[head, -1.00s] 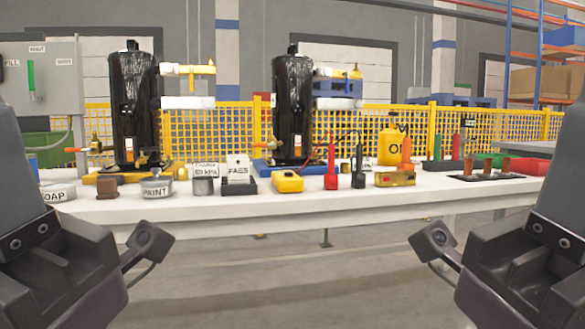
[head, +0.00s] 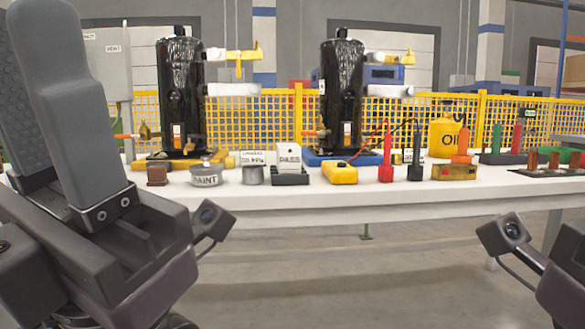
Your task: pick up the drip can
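No label in view reads drip can. A small plain grey can (head: 253,175) stands on the white bench between the paint tin (head: 207,173) and a black-based card stand (head: 290,168), and may be the drip can. A larger yellow oil can (head: 446,136) stands at the back right of the bench. My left gripper (head: 38,40) points up at the left edge, well in front of the bench. Its fingers look apart and nothing shows between them. My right gripper (head: 560,275) is cut off at the right edge, with its fingers out of frame.
On the white bench (head: 330,198) stand two black compressors (head: 180,90) (head: 341,90), a brown block (head: 157,175), a yellow meter (head: 340,173) with red and black probes, and a yellow box (head: 455,171). A yellow mesh fence (head: 270,118) stands behind. The floor before the bench is clear.

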